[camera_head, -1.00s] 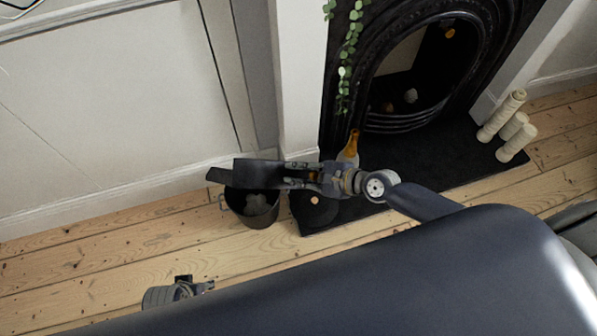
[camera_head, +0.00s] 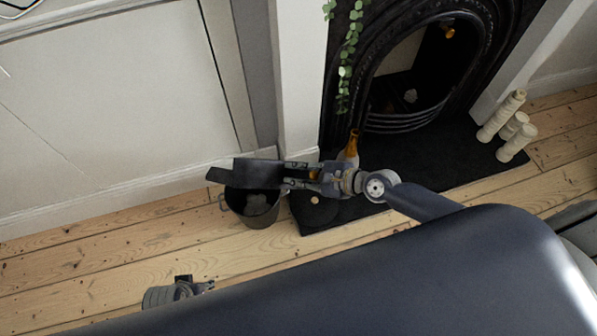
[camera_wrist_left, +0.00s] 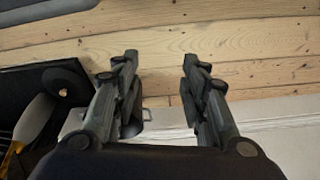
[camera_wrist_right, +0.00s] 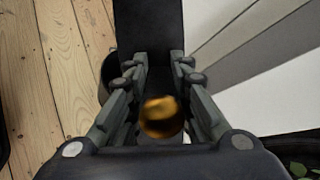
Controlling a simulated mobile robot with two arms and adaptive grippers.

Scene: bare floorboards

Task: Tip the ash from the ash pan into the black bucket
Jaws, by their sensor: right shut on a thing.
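My right gripper (camera_head: 308,176) is shut on the black ash pan (camera_head: 258,172), which it holds above the black bucket (camera_head: 268,219). The pan looks steeply tilted; its inside is hidden from my head camera. A grey heap of ash (camera_head: 257,204) lies in the bucket. In the right wrist view the pan (camera_wrist_right: 151,24) extends away from the fingers (camera_wrist_right: 160,80), and a blurred brass knob (camera_wrist_right: 162,117) shows between them. My left gripper (camera_head: 207,287) is low at the front; in the left wrist view its fingers (camera_wrist_left: 158,68) are apart and empty.
The bucket stands on floorboards beside a black hearth (camera_head: 430,165). Pale candle-like rolls (camera_head: 508,128) stand at the hearth's right. A white wall (camera_head: 110,110) is behind the bucket; the floor at left is clear.

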